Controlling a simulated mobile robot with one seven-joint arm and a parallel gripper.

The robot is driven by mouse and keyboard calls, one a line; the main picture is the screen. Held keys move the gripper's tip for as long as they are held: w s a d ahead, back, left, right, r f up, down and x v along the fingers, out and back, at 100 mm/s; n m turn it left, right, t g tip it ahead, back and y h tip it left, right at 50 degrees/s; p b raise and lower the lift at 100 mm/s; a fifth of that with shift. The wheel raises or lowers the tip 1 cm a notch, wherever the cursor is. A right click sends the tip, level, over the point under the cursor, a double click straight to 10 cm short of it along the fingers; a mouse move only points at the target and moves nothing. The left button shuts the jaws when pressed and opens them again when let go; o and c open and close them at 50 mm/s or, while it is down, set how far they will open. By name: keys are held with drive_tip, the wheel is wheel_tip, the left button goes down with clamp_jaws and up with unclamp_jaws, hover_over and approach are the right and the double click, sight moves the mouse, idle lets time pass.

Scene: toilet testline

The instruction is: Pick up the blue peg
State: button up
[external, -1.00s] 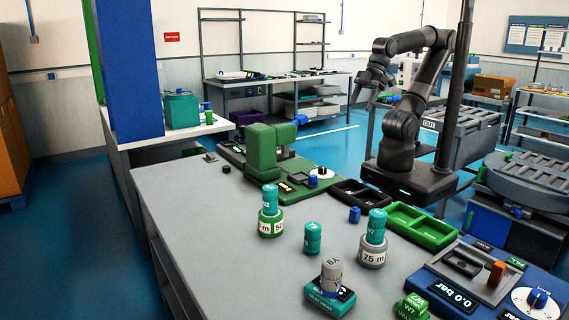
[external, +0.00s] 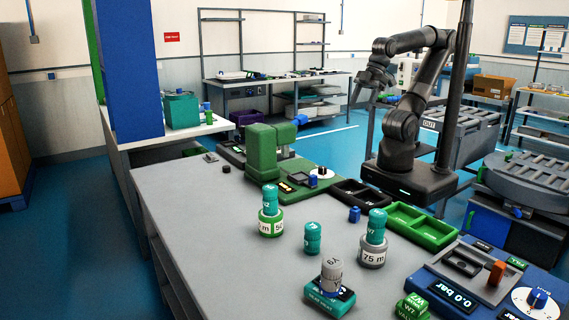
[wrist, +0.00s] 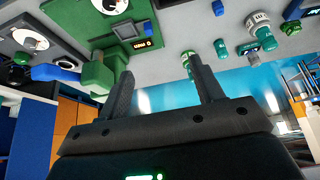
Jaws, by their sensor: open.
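The blue peg (external: 354,214) is a small blue block standing on the grey table, in front of the black tray and left of the green tray. In the wrist view, a small blue piece (wrist: 218,8) at the top edge looks like the same peg. My gripper (external: 362,94) is raised high above the far side of the table, well apart from the peg. In the wrist view my gripper (wrist: 162,78) has its two fingers spread with nothing held between them.
Teal-capped cylinders (external: 271,212) and (external: 373,239), a teal cylinder (external: 312,238) and a grey weight on a teal base (external: 331,276) stand near the peg. A green press (external: 262,155) is behind left; a blue gauge panel (external: 480,275) is front right. The table's left side is clear.

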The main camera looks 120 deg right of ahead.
drive_tip(key=shift+c, duration=1.3)
drive_tip(key=shift+w, duration=0.1)
drive_tip(key=n+g, duration=0.2)
drive_tip(key=g, duration=0.2)
hover_over(355, 209)
drive_tip(key=s, duration=0.2)
wheel_tip(355, 209, down, 18)
drive_tip(key=f, duration=0.3)
drive_tip(key=w+f, duration=0.1)
drive_tip(key=f, duration=0.6)
drive_tip(key=shift+w+d+f, duration=0.15)
drive_tip(key=shift+w+f, duration=0.1)
drive_tip(key=shift+c, duration=0.6)
